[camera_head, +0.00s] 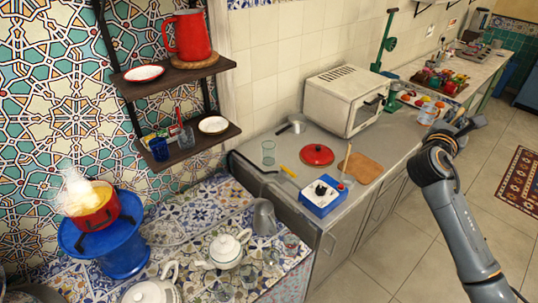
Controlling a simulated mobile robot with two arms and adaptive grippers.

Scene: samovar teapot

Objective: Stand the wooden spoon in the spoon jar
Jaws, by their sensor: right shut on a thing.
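A thin wooden stick, seemingly the wooden spoon (347,157), stands slightly tilted near the front of the grey counter. Its lower end meets a small clear glass vessel (347,179), which may be the spoon jar. Whether the stick is inside or behind the glass is hard to tell. My right gripper (456,126) is at the upper right, beyond the counter's front edge and well apart from the stick. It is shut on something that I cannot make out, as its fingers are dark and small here. My left gripper is not in view.
A blue-and-white box (322,195) stands beside the glass. A red lid (317,154), a wooden board (360,168) and a white oven (346,99) are on the counter. A pale container (430,112) is close to my right gripper. The floor is open at right.

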